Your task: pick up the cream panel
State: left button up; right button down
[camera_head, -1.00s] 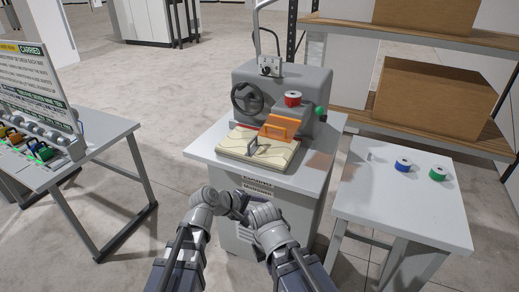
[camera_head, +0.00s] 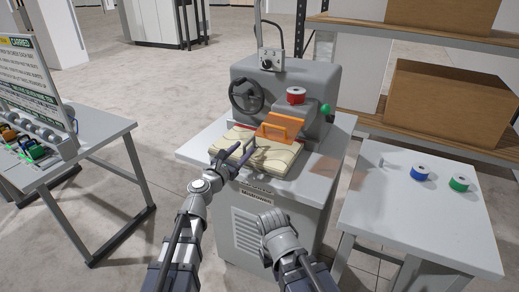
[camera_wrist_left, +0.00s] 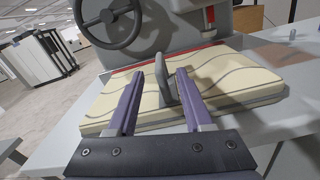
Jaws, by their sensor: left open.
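The cream panel (camera_head: 285,160) is a thick, padded slab with dark wavy lines. It lies flat on the machine's front bed and also shows in the left wrist view (camera_wrist_left: 245,75). A grey upright handle (camera_wrist_left: 163,78) stands on its top. My left gripper (camera_head: 231,151) is open above the panel's front left part. In the left wrist view its two purple fingers (camera_wrist_left: 158,88) reach over the panel's near edge, one on each side of the handle, with gaps between. My right arm is folded low in the head view, and its fingers do not show.
The grey machine (camera_head: 285,85) has a handwheel (camera_head: 246,96), a red spool (camera_head: 296,95) and an orange guard (camera_head: 280,128) behind the panel. A side table (camera_head: 400,220) at right carries blue (camera_head: 420,173) and green (camera_head: 459,184) spools. A sign board (camera_head: 35,85) stands on the left table.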

aim_at(254, 138)
pick_arm(q)
jog(key=shift+s+r, duration=0.1)
jog(key=shift+x, duration=1.2)
jog(key=shift+w+d+r, duration=0.2)
jog(key=shift+w+d, duration=0.2)
jog(key=shift+w, duration=0.2)
jog(key=x, duration=0.4)
jog(key=shift+d+r+p, duration=0.15)
jog(key=shift+r+p, duration=0.05)
jog(key=shift+p, duration=0.2)
jog(key=shift+s, duration=0.15)
grip_shut()
